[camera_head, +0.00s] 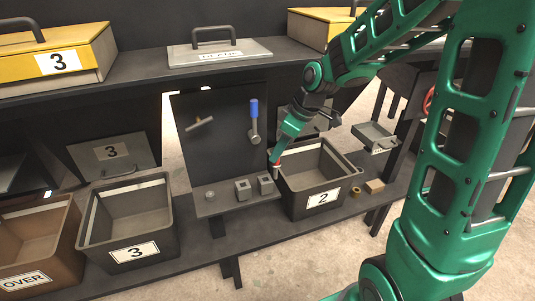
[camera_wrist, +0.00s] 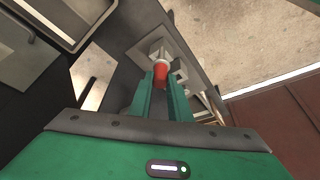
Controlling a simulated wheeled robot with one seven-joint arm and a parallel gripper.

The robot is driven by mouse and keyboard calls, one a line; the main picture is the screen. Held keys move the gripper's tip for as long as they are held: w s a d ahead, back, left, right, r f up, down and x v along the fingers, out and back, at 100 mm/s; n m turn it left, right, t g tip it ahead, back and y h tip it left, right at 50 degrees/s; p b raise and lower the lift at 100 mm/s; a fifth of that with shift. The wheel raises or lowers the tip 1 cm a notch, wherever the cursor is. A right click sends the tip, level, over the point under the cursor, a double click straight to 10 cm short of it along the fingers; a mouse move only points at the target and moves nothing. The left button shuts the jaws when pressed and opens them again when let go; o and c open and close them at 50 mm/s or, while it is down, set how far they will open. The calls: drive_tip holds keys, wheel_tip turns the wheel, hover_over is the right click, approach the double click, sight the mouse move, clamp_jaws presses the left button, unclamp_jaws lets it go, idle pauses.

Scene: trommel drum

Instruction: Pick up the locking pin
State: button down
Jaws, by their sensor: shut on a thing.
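The locking pin appears as a small piece with a red part and a pale end (camera_head: 276,168), at the tip of my gripper (camera_head: 279,157). In the wrist view the red part (camera_wrist: 161,73) sits between the fingertips of my gripper (camera_wrist: 161,83), which is shut on it. The pin is just by the right one of two grey blocks with holes (camera_head: 265,184). I cannot tell whether its lower end is clear of that block. The other block (camera_head: 242,190) stands to the left.
The blocks stand on a narrow ledge under a dark upright panel (camera_head: 205,140) with a blue-handled lever (camera_head: 254,112). A dark shelf (camera_head: 130,68) is above. A brass ring (camera_head: 356,191) lies right of bin 2.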

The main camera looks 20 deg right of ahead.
drive_tip(key=s+d, duration=1)
drive_tip(key=shift+s+d, duration=0.15)
